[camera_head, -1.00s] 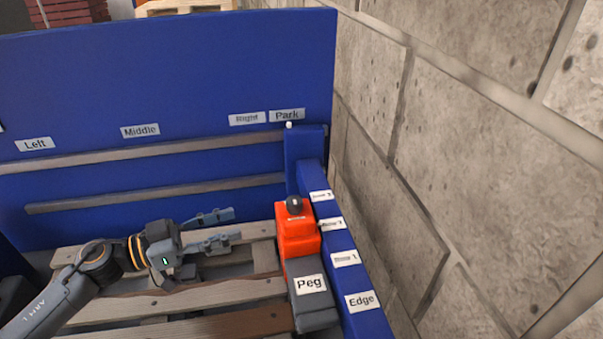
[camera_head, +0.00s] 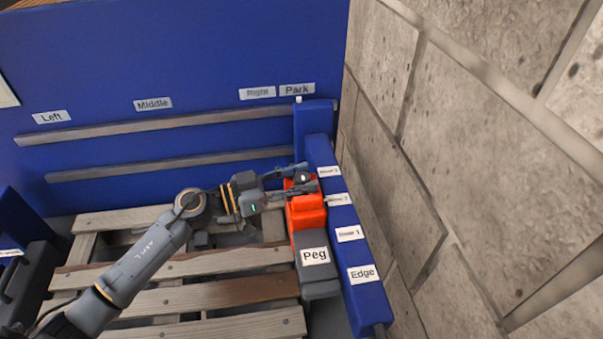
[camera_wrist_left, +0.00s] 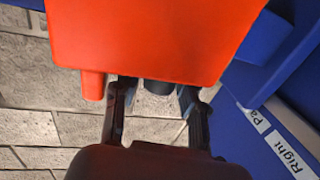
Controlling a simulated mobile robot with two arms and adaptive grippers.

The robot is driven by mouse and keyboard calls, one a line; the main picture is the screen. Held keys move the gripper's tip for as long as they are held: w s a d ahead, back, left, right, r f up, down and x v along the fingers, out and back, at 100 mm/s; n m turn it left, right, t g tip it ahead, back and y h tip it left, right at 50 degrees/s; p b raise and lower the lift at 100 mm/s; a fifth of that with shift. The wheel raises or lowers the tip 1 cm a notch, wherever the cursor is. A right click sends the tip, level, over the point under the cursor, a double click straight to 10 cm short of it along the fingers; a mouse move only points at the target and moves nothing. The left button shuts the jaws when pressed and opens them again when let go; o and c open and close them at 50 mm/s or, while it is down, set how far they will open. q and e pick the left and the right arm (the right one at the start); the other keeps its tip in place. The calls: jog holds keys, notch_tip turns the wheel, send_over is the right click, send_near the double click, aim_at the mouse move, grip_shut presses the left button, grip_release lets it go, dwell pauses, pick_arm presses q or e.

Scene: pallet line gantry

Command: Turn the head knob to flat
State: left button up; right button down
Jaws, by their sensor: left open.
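The orange-red head (camera_head: 308,215) stands on the dark grey block labelled "Peg" (camera_head: 318,284), beside the blue rail at the right. The dark head knob (camera_head: 303,178) sits at its far end, partly covered by my left gripper (camera_head: 309,177). The gripper is open, with one finger on each side of the knob; I cannot tell whether they touch it. In the left wrist view the orange head (camera_wrist_left: 155,35) fills the top, and a dark round piece, likely the knob (camera_wrist_left: 159,87), shows between the fingers (camera_wrist_left: 158,108). The knob's pointing direction is hidden. My right gripper is out of view.
The blue rail (camera_head: 326,155) with several labels, one reading "Edge", runs along the right, close to a stone block wall (camera_head: 450,150). A blue back panel (camera_head: 180,60) carries position labels and rails. A slatted wooden pallet (camera_head: 190,262) lies below my left arm.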

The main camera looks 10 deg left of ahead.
pick_arm(q)
jog(key=shift+w+d, duration=0.15)
grip_shut()
